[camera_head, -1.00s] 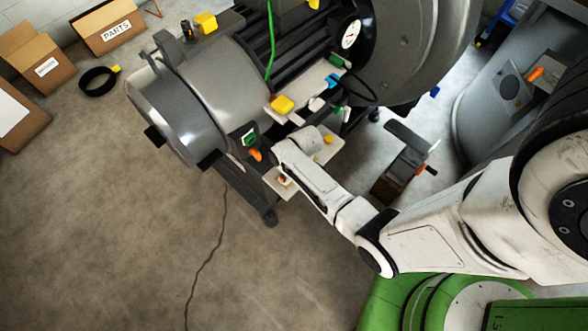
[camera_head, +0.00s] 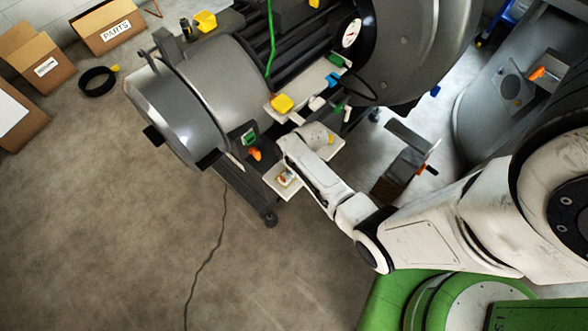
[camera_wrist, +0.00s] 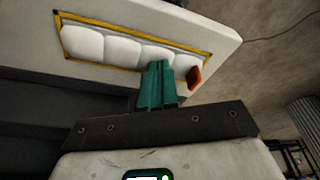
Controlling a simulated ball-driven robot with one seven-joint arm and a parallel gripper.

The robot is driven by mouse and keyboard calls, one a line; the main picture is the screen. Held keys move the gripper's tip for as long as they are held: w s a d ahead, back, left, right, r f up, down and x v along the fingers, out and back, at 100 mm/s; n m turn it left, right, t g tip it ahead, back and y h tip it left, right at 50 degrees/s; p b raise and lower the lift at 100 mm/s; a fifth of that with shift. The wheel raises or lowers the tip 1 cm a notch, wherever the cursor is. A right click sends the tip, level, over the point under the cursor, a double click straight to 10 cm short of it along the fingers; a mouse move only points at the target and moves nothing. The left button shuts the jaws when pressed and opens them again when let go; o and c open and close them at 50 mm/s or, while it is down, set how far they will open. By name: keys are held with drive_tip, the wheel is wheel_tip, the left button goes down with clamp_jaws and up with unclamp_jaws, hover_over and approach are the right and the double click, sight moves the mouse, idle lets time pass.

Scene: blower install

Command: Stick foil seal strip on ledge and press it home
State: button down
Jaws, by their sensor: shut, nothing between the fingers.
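The ledge (camera_wrist: 222,44) is a pale board with a yellow outlined rectangle in the wrist view. The foil seal strip (camera_wrist: 110,48), pale and puffy in several segments, lies inside that outline. A small orange-red tab (camera_wrist: 194,77) is at its right end. My gripper (camera_wrist: 160,66) has green fingers shut together with nothing between them. The fingertips overlap the strip's lower edge, right of its middle; I cannot tell whether they touch it. In the head view, my arm ends over a small pale plate (camera_head: 284,188) beside the blower; the fingers are hidden there.
The large grey blower (camera_head: 205,85) stands on a dark frame, with a yellow block (camera_head: 282,103) and an orange knob (camera_head: 255,154) close by. A dark block with a bracket (camera_head: 402,170) is right of the plate. Open floor lies at the lower left.

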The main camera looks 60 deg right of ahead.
drive_tip(key=shift+d, duration=0.15)
drive_tip(key=shift+s+d+f+b, duration=0.1)
drive_tip(key=shift+s+d+b, duration=0.1)
drive_tip(key=shift+d, duration=0.35)
drive_tip(key=shift+s+d+f+b, duration=0.1)
drive_tip(key=shift+s+d+b, duration=0.05)
drive_tip(key=shift+d, duration=0.4)
drive_tip(key=shift+d, duration=0.1)
drive_tip(key=shift+s+d+f+b, duration=0.1)
drive_tip(key=shift+s+d+b, duration=0.1)
drive_tip(key=shift+d, duration=0.2)
drive_tip(key=shift+s+d+b, duration=0.1)
drive_tip(key=shift+d+b, duration=0.1)
drive_tip(key=shift+d, duration=0.2)
drive_tip(key=shift+s+d+f, duration=0.1)
drive_tip(key=shift+s+d, duration=0.05)
drive_tip(key=shift+s, duration=0.05)
